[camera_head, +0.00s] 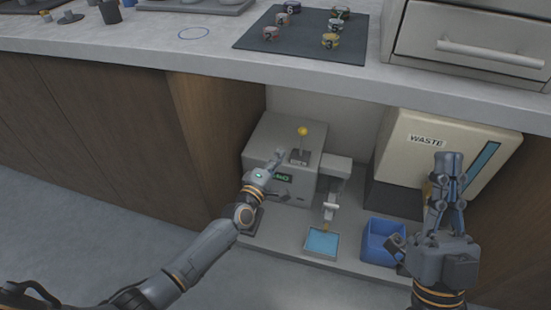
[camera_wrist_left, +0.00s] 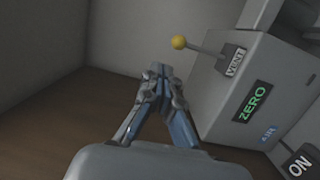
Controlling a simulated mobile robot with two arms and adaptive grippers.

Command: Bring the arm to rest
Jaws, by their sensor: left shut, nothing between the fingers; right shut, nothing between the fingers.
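My left gripper (camera_head: 279,155) is in front of the grey press machine (camera_head: 257,138) in the low bay, with its fingers shut and empty. In the left wrist view its closed fingertips (camera_wrist_left: 157,70) point into open space left of the machine (camera_wrist_left: 225,105). A yellow-knobbed lever (camera_head: 303,132) marked VENT stands on the machine top, apart from the fingers; it also shows in the wrist view (camera_wrist_left: 179,43). A green display (camera_wrist_left: 252,102) reads ZERO. My right gripper (camera_head: 448,160) is shut and empty, pointing up in front of the waste bin (camera_head: 405,150).
A blue bin (camera_head: 378,240) and a blue-topped plate (camera_head: 322,242) sit on the bay floor right of the machine. The counter (camera_head: 130,48) above carries a dark mat (camera_head: 262,42) with several numbered pieces. Floor at lower left is clear.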

